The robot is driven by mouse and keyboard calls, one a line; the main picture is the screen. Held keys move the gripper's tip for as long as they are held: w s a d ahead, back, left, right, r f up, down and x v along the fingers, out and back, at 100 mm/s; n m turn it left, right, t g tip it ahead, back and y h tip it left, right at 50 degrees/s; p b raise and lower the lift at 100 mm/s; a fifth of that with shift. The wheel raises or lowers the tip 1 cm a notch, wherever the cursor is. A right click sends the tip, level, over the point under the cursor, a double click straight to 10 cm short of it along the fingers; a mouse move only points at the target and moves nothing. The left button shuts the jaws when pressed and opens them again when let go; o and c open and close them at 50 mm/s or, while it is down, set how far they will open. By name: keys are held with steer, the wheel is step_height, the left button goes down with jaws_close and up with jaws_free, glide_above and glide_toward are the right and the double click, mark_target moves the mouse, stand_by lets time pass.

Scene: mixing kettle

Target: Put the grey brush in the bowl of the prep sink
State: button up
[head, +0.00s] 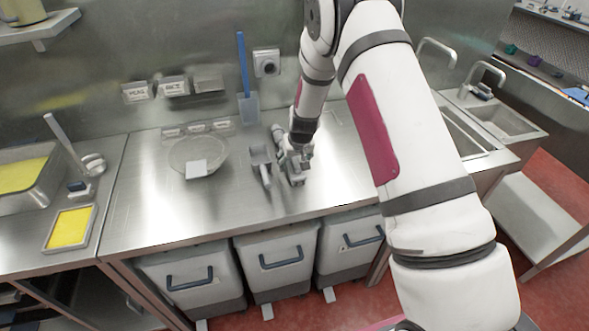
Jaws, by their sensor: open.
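My gripper (296,176) is open, pointing down low over the steel worktop in the middle of the view. Just left of it lies a grey tool with a broad head and a handle toward the front (262,165); it looks more like a scoop than a brush. I cannot make out the grey brush for certain; grey parts around the gripper blend together, and I cannot tell whether one is the brush. The prep sink (503,121) is at the right, behind my arm, with taps above it. My arm hides part of the sink area.
A round clear bowl or sieve with a white card (196,169) sits left on the worktop (150,215). A blue-handled paddle (243,65) leans on the back wall. Trays with yellow contents (70,228) are far left. Lidded bins (275,260) stand beneath.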

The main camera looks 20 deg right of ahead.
steer(key=shift+f, duration=0.25)
stand_by(0.4)
steer(key=shift+c, duration=0.2)
jaws_close()
steer(key=shift+r, duration=0.1)
steer(key=shift+w+r, duration=0.1)
steer(key=shift+r, duration=0.75)
step_height(320, 180, up, 2)
steer(key=shift+r+b, duration=0.15)
steer(key=shift+b, duration=0.4)
steer(key=s+r, duration=0.1)
steer(key=s, duration=1.4)
glide_toward(294, 159)
steer(key=s, duration=0.1)
steer(key=s+f, duration=0.2)
steer(key=s, duration=0.1)
